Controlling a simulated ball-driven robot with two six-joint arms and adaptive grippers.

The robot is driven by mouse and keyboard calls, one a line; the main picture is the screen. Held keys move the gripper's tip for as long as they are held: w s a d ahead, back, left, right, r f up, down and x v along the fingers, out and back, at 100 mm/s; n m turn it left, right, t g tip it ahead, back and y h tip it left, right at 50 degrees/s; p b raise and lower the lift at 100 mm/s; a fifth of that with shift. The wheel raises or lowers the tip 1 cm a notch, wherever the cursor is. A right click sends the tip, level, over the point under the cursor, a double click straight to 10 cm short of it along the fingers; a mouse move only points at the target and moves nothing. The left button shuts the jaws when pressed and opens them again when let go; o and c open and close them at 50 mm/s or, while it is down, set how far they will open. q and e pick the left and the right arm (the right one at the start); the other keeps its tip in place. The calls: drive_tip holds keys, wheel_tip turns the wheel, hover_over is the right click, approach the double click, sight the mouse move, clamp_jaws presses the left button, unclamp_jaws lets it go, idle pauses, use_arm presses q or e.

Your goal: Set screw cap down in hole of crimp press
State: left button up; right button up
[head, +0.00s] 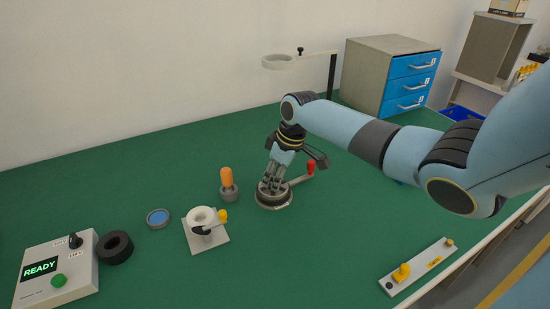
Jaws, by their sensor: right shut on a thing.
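The crimp press (279,203) appears to be the round dark metal base with a lever ending in a red knob (310,167), near the middle of the table. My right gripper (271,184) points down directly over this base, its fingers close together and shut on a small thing. That thing, apparently the screw cap, is hidden by the fingers and the base. I cannot tell whether it touches the hole, which is hidden too. My left gripper is not in view.
Left of the press stand an orange piece (227,177) in a grey holder, a white clamp stand (205,236), a blue-centred dish (158,218), a black ring (115,247) and a READY box (55,271). A ring stand (300,57) and drawers (390,75) are behind. A plate with yellow knobs (420,267) lies front right.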

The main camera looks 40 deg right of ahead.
drive_tip(key=shift+f, duration=0.15)
drive_tip(key=shift+r+p, duration=0.2)
drive_tip(key=shift+p, duration=0.4)
idle(0.8)
drive_tip(key=o, duration=0.7)
drive_tip(key=shift+o, duration=0.2)
drive_tip(key=shift+r, duration=0.1)
drive_tip(key=v, duration=1.1)
drive_tip(key=shift+r, duration=0.4)
drive_tip(key=shift+s+d, duration=0.1)
